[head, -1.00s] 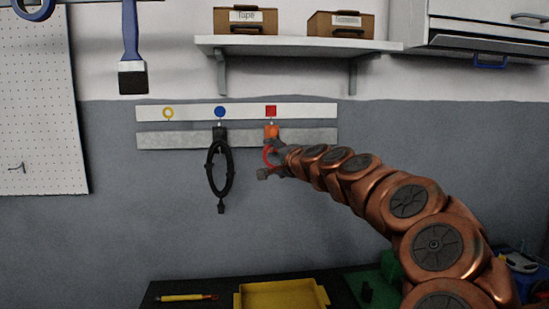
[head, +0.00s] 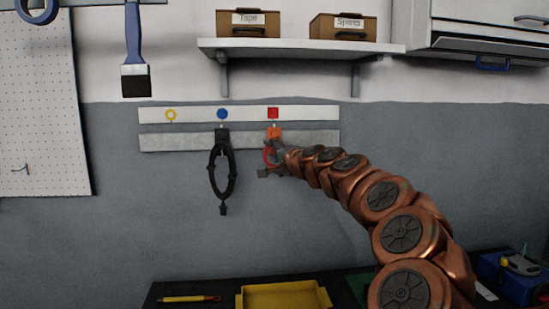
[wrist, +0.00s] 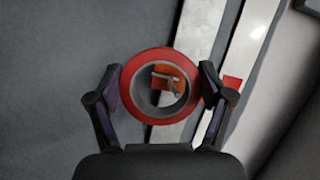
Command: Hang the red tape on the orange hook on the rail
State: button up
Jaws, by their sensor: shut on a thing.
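The red tape (wrist: 160,54) is a ring held between the two fingers of my gripper (wrist: 160,88) in the wrist view. In the head view the tape (head: 267,156) shows partly, behind my gripper (head: 274,160). The orange hook (wrist: 170,72) shows through the hole of the tape in the wrist view, with more orange at the tape's right edge. In the head view the orange hook (head: 274,134) is on the grey rail just above the tape, under a red square mark. I cannot tell whether the tape touches the hook or is around its tip.
A shelf (head: 300,45) with two boxes is above. A yellow tray (head: 284,296) is below.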

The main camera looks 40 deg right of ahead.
jog(key=shift+w+d+f, duration=0.15)
jog(key=shift+w+d, duration=0.3)
jog(key=shift+w, duration=0.1)
jog(key=shift+w+d+f+b, duration=0.3)
jog(key=shift+w+f+b, duration=0.1)
jog(key=shift+f+b, duration=0.05)
dwell(0.3)
jog(key=o, duration=1.1)
jog(key=shift+c, duration=0.2)
jog(key=v, duration=1.2)
